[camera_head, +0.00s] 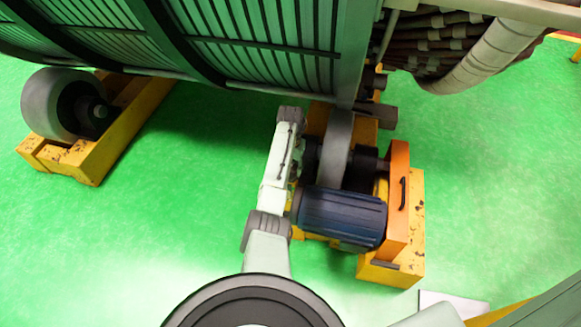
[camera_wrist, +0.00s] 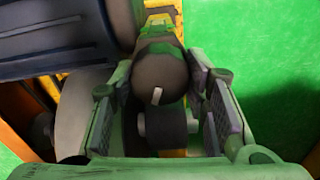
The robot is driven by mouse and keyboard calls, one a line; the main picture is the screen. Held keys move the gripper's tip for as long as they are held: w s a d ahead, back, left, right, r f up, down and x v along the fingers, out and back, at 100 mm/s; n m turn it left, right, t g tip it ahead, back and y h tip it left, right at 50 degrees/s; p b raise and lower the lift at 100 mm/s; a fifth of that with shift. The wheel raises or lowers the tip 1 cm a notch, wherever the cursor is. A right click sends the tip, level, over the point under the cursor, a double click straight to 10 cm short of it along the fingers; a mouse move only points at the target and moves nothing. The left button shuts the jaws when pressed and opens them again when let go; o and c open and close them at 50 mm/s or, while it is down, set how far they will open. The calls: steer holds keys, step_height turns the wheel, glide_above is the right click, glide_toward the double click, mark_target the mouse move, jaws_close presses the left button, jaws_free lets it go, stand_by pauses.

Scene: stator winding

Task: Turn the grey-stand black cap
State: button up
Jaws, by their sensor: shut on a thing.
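The black cap (camera_wrist: 158,72) is a dark, rounded cylinder end with a small white peg or mark low on its face, in the middle of the wrist view. My gripper (camera_wrist: 160,80) has one finger on each side of it and is shut on it. A green-tinted part and a yellow part lie behind the cap. In the head view my pale arm reaches down beside the blue motor (camera_head: 341,217). There the cap and my fingers are hidden or too unclear to pick out.
The motor sits close on the left in the wrist view. A grey roller (camera_head: 335,147) and an orange plate (camera_head: 397,199) stand on a yellow base (camera_head: 408,264). The large ribbed stator (camera_head: 265,40) hangs above. Green floor (camera_head: 200,160) is open to the left.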

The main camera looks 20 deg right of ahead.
steer(key=o, duration=1.1)
steer(key=shift+o, duration=0.2)
step_height(320, 180, up, 12)
